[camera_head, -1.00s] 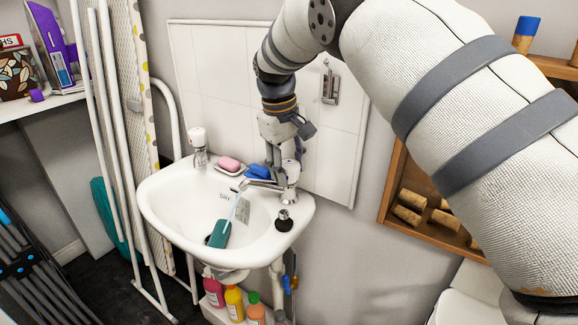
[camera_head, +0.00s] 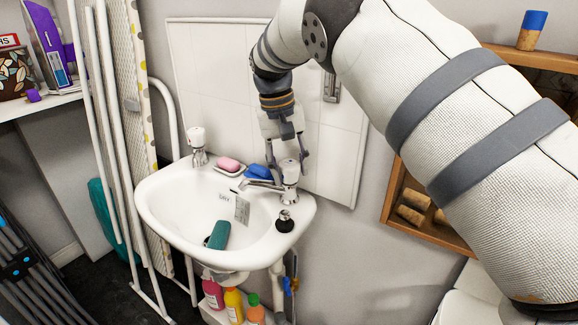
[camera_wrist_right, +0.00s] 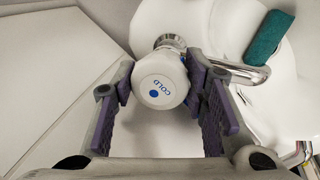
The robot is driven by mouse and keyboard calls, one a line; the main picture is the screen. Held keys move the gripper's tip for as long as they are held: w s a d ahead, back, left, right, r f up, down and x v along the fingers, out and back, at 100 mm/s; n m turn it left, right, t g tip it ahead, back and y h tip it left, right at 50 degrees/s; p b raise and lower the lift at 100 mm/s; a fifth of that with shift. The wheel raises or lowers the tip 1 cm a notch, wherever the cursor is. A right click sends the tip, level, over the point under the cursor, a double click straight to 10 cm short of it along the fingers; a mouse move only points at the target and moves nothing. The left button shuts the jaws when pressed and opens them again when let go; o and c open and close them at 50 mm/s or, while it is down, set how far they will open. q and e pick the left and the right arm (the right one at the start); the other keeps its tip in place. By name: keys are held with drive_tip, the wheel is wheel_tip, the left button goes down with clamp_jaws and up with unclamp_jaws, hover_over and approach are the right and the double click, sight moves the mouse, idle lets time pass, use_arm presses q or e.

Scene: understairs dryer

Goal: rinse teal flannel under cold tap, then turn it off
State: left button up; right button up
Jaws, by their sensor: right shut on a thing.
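The teal flannel (camera_head: 218,235) lies in the basin of the white sink (camera_head: 160,222); it also shows at the upper right of the right wrist view (camera_wrist_right: 269,36). The cold tap (camera_head: 290,170) stands at the sink's back right corner, its spout over the basin. No water stream shows from the spout. My left gripper is not in view.
Another tap (camera_head: 197,145) stands at the sink's back left. A pink soap (camera_head: 228,163) and a blue item (camera_head: 259,171) lie between the taps. A black plug (camera_head: 284,222) sits on the right rim. Bottles (camera_head: 234,303) stand below; white poles (camera_head: 105,130) stand at left.

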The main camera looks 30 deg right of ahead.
idle(0.3)
drive_tip(key=o, duration=0.9)
wheel_tip(320, 180, up, 12)
drive_tip(key=a, duration=0.1)
drive_tip(key=shift+w+a, duration=0.3)
drive_tip(key=shift+w, duration=0.1)
